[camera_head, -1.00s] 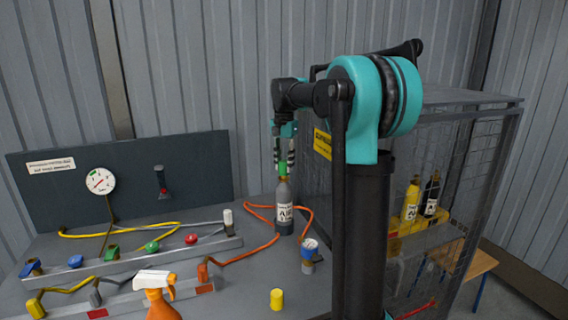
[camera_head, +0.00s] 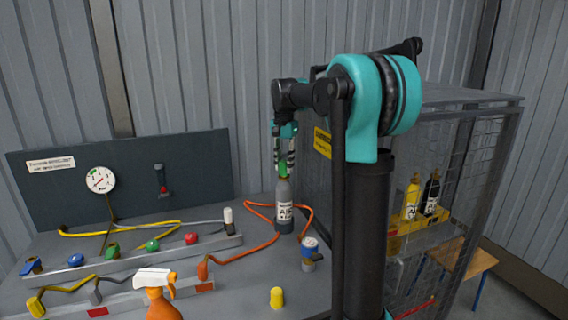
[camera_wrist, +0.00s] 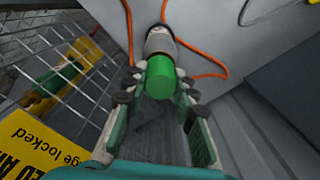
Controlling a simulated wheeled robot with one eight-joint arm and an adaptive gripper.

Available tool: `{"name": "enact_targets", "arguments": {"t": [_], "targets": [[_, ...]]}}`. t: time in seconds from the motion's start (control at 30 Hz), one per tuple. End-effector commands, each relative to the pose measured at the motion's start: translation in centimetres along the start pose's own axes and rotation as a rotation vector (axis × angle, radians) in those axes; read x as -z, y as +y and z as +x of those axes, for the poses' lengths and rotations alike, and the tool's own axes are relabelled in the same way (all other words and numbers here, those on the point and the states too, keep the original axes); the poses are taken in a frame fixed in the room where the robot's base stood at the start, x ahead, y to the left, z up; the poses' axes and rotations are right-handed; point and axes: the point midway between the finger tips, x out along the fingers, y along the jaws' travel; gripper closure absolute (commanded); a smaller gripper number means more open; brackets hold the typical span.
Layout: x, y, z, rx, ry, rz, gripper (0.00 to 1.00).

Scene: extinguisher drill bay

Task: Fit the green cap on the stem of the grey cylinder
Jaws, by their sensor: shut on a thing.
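The grey cylinder (camera_head: 284,208), with a white "AIR" label, stands upright on the bench beside the mesh cage. My gripper (camera_head: 283,168) points down right above it and is shut on the green cap (camera_head: 283,170). In the wrist view the green cap (camera_wrist: 160,76) sits between the fingertips (camera_wrist: 160,90). The grey cylinder (camera_wrist: 160,42) shows just beyond it, its top covered by the cap. The stem is hidden, so I cannot tell whether the cap is seated on it or just above it.
An orange hose (camera_head: 262,250) runs around the cylinder's foot. A blue-and-white fitting (camera_head: 309,250), a yellow cap (camera_head: 276,297) and a spray bottle (camera_head: 157,295) stand nearer. The mesh cage (camera_head: 450,160) is close on the right. A gauge panel (camera_head: 120,175) stands at the back left.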

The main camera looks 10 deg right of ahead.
Motion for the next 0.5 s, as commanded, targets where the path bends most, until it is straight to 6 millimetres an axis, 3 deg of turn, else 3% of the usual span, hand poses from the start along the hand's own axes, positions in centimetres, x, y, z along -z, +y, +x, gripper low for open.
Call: {"name": "enact_targets", "arguments": {"t": [0.5], "targets": [[0.01, -0.01, 0.84, 0.000, 0.000, 0.000, 0.88]]}}
